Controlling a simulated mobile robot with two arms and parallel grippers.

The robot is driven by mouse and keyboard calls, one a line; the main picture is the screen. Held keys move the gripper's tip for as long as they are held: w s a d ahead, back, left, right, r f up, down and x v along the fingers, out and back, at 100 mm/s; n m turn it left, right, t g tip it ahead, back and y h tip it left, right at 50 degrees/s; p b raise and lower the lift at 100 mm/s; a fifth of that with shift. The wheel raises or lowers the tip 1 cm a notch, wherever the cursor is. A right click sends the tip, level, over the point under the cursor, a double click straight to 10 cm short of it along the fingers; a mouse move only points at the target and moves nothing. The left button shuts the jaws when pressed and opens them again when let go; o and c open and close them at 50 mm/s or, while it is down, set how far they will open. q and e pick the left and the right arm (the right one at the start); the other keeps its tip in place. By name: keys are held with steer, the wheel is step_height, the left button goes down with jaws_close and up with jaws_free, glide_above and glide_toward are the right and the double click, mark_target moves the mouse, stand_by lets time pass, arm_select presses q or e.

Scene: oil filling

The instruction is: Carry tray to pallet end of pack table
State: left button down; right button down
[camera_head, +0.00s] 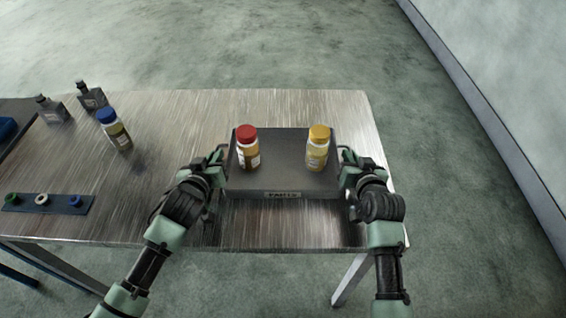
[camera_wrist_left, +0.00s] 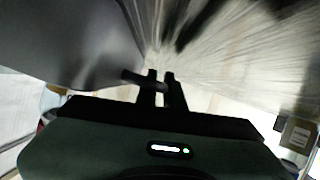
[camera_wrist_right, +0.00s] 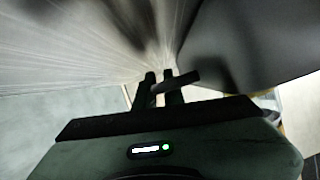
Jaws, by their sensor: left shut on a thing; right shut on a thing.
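A dark grey tray (camera_head: 284,181) is at the right end of the metal pack table (camera_head: 180,110). It carries a red-capped bottle (camera_head: 248,150) on its left and a yellow-capped bottle (camera_head: 317,148) on its right, both upright. My left gripper (camera_head: 218,158) is shut on the tray's left side, and my right gripper (camera_head: 346,158) on its right side. The tray's grey wall also fills the upper left of the left wrist view (camera_wrist_left: 70,40) and the upper right of the right wrist view (camera_wrist_right: 245,45). I cannot tell whether the tray touches the table.
Bare tabletop lies between these and the tray. A pale wall (camera_head: 510,80) is at the right.

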arm_select(q)
steer(key=shift+r, duration=0.15)
arm_select(e)
steer(key=shift+d+r, duration=0.1)
steer(key=shift+r, duration=0.15)
stand_by(0.3)
